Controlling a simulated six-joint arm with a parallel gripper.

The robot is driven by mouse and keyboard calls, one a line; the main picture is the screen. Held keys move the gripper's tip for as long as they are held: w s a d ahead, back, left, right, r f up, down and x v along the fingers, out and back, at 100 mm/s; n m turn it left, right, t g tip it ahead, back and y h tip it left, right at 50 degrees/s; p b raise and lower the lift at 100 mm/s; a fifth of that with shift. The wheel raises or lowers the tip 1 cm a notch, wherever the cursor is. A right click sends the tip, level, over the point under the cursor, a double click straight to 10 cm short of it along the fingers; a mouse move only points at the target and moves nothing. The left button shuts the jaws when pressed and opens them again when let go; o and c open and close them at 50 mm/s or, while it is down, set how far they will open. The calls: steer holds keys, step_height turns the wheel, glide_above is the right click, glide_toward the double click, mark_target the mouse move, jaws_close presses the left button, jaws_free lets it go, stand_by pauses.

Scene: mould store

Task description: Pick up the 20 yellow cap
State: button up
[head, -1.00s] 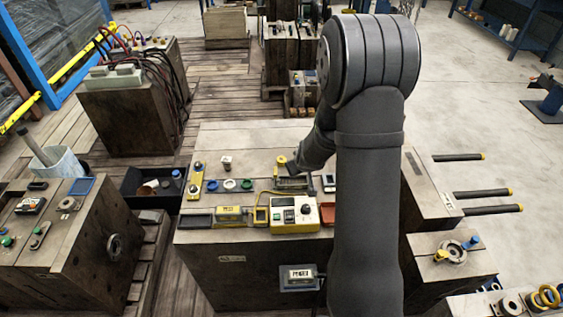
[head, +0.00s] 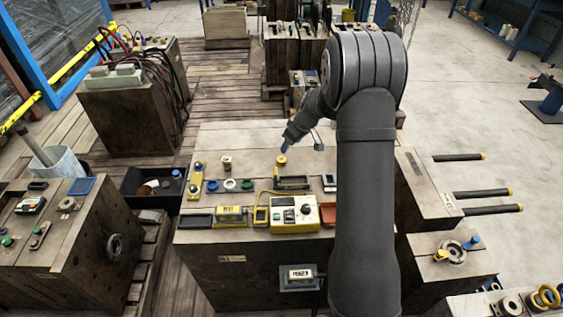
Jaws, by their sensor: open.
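A yellow cap (head: 282,160) stands upright near the middle of the wooden block top (head: 240,143). Its number is too small to read. My gripper (head: 287,147) is open, just above and slightly right of this cap, and looks apart from it. The gripper is small in view, with a bluish tip at its lower end. Other yellow parts show on the strip at the left (head: 197,167) and on the right-hand block (head: 441,255).
A dark tray (head: 292,183) lies just in front of the cap. Blue, white and green rings (head: 230,184) are to its left. A yellow and white meter (head: 296,213) stands near the front edge. The back of the block top is clear.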

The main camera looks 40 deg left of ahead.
mark_target(282, 159)
steer(key=x, duration=1.1)
steer(key=shift+s, duration=0.1)
steer(key=shift+r, duration=0.1)
steer(key=c, duration=1)
